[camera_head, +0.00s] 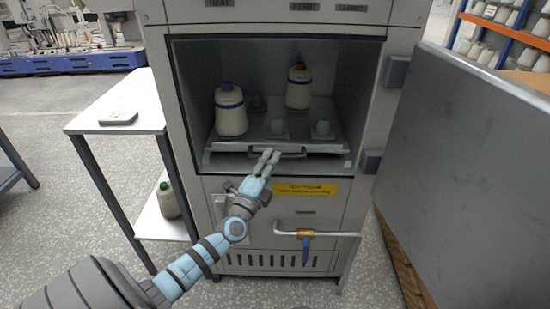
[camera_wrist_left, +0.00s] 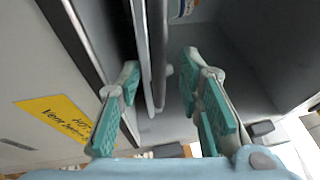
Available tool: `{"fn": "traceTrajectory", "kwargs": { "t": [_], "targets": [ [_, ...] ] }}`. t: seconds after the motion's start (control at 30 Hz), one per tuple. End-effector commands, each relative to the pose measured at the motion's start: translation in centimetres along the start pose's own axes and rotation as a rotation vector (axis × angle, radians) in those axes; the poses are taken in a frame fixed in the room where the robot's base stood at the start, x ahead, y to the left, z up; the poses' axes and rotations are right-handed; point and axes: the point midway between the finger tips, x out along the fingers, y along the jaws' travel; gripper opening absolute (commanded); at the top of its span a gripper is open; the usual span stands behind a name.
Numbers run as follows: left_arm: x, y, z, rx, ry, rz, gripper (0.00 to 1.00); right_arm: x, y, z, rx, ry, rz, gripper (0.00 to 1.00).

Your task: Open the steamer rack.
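The steamer rack (camera_head: 225,146) is a light tray inside the open chamber of the steamer (camera_head: 165,45), with a bar handle (camera_head: 292,154) along its front. It carries two white bobbins, one with a purple top (camera_head: 230,115) and one with an orange top (camera_head: 298,90), and two small bare holders. My left gripper (camera_head: 270,154) is at the handle, in front of the rack. In the left wrist view the fingers of my left gripper (camera_wrist_left: 160,75) are apart, with the rack's front bars (camera_wrist_left: 158,50) between them. I cannot tell whether they touch. My right gripper is not in view.
The steamer door (camera_head: 470,165) stands swung open on the right. A side table (camera_head: 135,105) is at the left, with a bobbin (camera_head: 168,198) on its lower shelf. A pipe with a blue-handled valve (camera_head: 305,240) juts out below the chamber.

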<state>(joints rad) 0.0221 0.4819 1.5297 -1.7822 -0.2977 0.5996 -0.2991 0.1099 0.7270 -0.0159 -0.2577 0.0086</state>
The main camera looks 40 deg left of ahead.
Motion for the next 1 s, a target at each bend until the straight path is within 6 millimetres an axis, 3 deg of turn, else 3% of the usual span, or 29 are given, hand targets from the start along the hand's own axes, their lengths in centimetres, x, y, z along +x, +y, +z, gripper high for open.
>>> {"fn": "traceTrajectory", "kwargs": {
  "t": [0.2,0.5,0.73,1.0],
  "targets": [
    [2.8,0.1,0.0,0.0,-0.001,0.0,0.33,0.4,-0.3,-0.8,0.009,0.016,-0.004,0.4],
    [3.1,0.1,0.0,-0.001,0.0,0.002,0.33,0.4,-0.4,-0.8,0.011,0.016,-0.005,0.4],
    [3.1,0.1,0.0,-0.001,0.0,0.001,0.0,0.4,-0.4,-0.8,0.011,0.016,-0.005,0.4],
    [3.1,0.1,0.0,0.0,0.0,0.002,0.0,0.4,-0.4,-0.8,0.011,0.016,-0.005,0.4]
  ]
}}
